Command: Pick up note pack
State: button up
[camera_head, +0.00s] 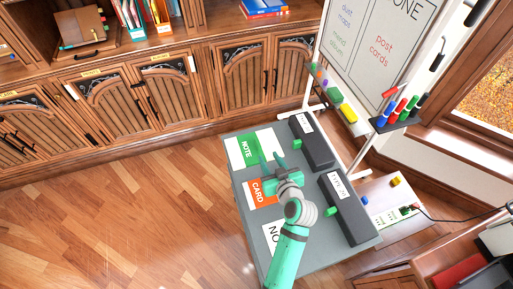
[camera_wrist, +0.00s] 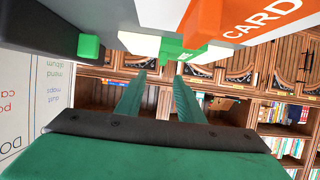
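The note pack (camera_head: 247,150) is a white pack with a green NOTE label, lying on the far left of the grey table (camera_head: 310,259). Its green part (camera_wrist: 172,48) also shows in the wrist view, beyond the orange card pack. The card pack (camera_head: 261,193) lies nearer, and its orange label (camera_wrist: 245,20) is large in the wrist view. My gripper (camera_head: 273,158) is above the table, just right of the two packs. In the wrist view its two green fingers (camera_wrist: 158,84) are apart with nothing between them. The note pack's right end is partly hidden by the fingers.
Two dark long boxes (camera_head: 311,141) (camera_head: 345,208) with small green blocks stand along the table's right side. Another white labelled pack (camera_head: 272,236) lies at the front, partly behind my arm. A whiteboard (camera_head: 375,50) stands behind right. The wooden floor (camera_head: 130,220) at left is clear.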

send_near(258, 142)
jog(key=x, duration=0.2)
jog(key=shift+w+d+f, duration=0.2)
jog(key=shift+w+f, duration=0.05)
jog(key=shift+w, duration=0.1)
jog(key=shift+a+x, duration=0.15)
jog(key=shift+x, duration=1.2)
jog(key=shift+a+x, duration=0.2)
jog(key=shift+x, duration=1.1)
jog(key=shift+r, duration=0.1)
grip_shut()
